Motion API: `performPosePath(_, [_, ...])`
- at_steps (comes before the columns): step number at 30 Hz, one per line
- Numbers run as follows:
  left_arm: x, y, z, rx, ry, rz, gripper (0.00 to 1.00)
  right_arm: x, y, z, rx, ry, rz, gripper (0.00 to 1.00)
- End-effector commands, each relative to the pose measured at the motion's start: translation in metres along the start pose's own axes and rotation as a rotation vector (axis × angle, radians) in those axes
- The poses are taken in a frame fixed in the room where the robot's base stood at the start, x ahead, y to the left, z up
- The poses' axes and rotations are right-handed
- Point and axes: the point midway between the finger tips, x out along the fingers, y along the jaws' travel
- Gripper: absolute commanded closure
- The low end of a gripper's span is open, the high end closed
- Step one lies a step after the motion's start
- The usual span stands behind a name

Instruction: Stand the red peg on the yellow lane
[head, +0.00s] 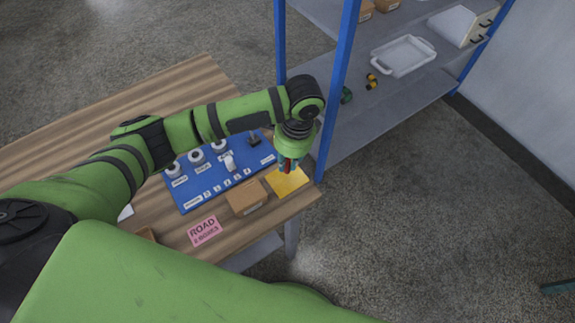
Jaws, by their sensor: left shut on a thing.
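The yellow lane (289,183) is a flat yellow patch near the right corner of the wooden table. My left gripper (289,162) points down just above it and is shut on the red peg (287,166). Only a little red shows between the fingers, and the peg's lower end is hard to make out. I cannot tell whether the peg touches the yellow surface. My right gripper is not in view.
A cardboard box (246,197) sits left of the yellow patch. A blue board (186,190) with white rolls and labels lies behind it. A pink ROAD card (204,232) lies in front. A blue-post shelf (338,90) stands close beside my gripper.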

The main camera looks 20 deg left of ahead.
Motion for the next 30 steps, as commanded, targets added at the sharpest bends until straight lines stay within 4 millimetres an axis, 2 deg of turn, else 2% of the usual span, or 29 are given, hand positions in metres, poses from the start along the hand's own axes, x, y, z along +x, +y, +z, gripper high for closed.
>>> performPosePath(9, [0.038, 0.0, -0.004, -0.001, -0.002, 0.001, 0.97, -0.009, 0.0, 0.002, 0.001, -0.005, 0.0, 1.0])
performPosePath(20, [0.042, 0.0, -0.005, 0.0, -0.002, 0.0, 0.97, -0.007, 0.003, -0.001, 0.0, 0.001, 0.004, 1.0])
performPosePath(21, [0.043, 0.0, -0.005, 0.0, -0.001, 0.0, 0.79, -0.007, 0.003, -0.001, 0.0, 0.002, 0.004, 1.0])
performPosePath(22, [0.043, 0.0, -0.005, 0.0, -0.001, 0.0, 0.67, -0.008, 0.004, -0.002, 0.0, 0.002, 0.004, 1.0])
performPosePath(23, [0.042, 0.0, -0.005, 0.0, -0.001, 0.0, 0.59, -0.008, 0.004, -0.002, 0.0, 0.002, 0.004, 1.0])
performPosePath(30, [0.042, 0.0, -0.005, 0.0, -0.001, 0.0, 0.59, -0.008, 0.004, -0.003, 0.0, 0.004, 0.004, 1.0])
